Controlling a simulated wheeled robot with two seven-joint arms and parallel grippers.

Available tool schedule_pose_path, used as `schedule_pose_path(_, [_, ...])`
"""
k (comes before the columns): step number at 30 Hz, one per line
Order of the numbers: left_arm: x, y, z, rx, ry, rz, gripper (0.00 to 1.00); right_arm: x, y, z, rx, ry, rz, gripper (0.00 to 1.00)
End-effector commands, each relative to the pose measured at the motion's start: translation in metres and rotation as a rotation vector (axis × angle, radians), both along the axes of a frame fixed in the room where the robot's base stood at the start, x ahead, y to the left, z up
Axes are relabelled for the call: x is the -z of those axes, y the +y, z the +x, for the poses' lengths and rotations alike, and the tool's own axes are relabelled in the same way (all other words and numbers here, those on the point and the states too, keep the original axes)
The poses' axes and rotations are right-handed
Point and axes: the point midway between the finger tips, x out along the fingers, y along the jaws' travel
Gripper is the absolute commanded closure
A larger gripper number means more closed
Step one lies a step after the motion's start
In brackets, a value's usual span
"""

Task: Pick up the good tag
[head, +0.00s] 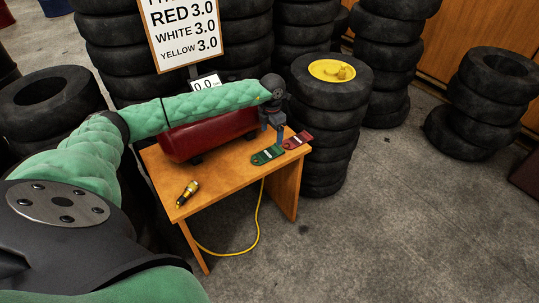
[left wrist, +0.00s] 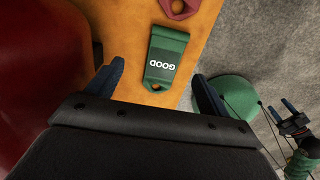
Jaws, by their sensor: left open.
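The good tag is a green tag (head: 268,155) lying flat near the right front edge of the wooden table. In the left wrist view the green tag (left wrist: 166,55) shows the white word GOOD, upside down. A red tag (head: 298,140) lies just behind and to the right of it, and is partly cut off in the left wrist view (left wrist: 180,8). My left gripper (head: 279,136) is above the table beside the tags, pointing down. Its blue fingers (left wrist: 158,88) are apart with nothing between them. What looks like my right gripper (left wrist: 291,114) shows small at the right edge of the left wrist view.
A red tank (head: 205,137) lies on the table (head: 225,175) under my left forearm. A yellow-and-black tool (head: 188,193) lies at the front left. Tyre stacks (head: 325,125) stand close behind and right. A yellow hose (head: 257,225) hangs down; the floor in front is clear.

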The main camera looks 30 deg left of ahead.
Motion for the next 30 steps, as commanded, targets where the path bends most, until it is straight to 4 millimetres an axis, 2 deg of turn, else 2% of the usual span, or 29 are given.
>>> schedule_pose_path(8, [0.025, -0.003, -0.002, 0.002, 0.002, -0.002, 0.2, -0.016, -0.001, 0.0, -0.005, 0.011, -0.002, 0.43])
schedule_pose_path(15, [0.052, -0.008, -0.007, 0.001, 0.003, -0.004, 0.2, -0.051, -0.003, -0.002, -0.016, 0.037, -0.008, 0.43])
schedule_pose_path(19, [0.068, -0.009, -0.006, 0.001, 0.002, -0.005, 0.2, -0.057, -0.004, -0.003, -0.019, 0.046, -0.01, 0.43])
schedule_pose_path(29, [0.074, -0.008, -0.006, 0.001, 0.001, -0.004, 0.2, -0.061, -0.004, -0.004, -0.02, 0.048, -0.011, 0.43])
schedule_pose_path(30, [0.074, -0.008, -0.006, 0.001, 0.001, -0.004, 0.28, -0.061, -0.004, -0.004, -0.02, 0.048, -0.011, 0.43])
